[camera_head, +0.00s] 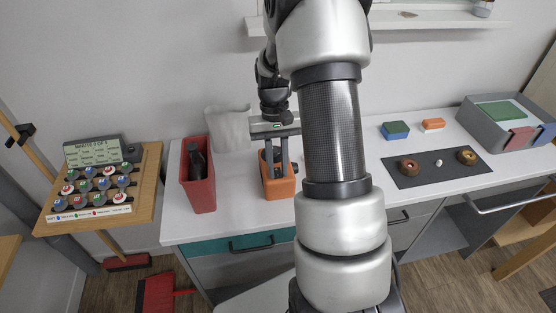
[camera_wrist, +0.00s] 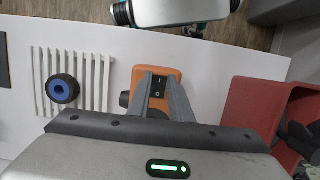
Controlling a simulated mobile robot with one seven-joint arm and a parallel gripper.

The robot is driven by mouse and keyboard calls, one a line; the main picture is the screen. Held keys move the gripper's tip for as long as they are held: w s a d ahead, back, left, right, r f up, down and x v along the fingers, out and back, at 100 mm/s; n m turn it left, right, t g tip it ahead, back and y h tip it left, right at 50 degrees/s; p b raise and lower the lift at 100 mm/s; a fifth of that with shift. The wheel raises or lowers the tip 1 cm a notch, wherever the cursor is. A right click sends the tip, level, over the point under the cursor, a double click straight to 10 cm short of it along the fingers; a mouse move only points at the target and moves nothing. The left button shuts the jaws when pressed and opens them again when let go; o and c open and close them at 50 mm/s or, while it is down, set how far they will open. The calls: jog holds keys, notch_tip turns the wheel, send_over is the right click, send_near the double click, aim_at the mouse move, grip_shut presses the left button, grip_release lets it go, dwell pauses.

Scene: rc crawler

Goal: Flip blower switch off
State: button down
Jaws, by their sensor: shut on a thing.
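The orange blower (camera_head: 281,188) stands on the white table below my gripper (camera_head: 277,168) in the head view. In the wrist view, the blower (camera_wrist: 173,80) shows from above with a black rocker switch (camera_wrist: 158,88) marked I and O. My gripper's (camera_wrist: 160,78) two grey fingers lie along both sides of the switch. The fingers are shut on the blower around its switch. The exact contact points are hidden, and I cannot tell which side of the switch is pressed down.
A red bin (camera_head: 198,190) with dark things inside stands left of the blower. A dark mat (camera_head: 432,170) and a grey crate (camera_head: 490,130) lie to the right. A wooden button board (camera_head: 145,195) is at far left.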

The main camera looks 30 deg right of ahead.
dwell(0.3)
jog(key=c, duration=1.6)
grip_release()
jog(key=shift+p+v, duration=0.3)
jog(key=shift+v, duration=8.45)
jog(key=shift+w, duration=0.2)
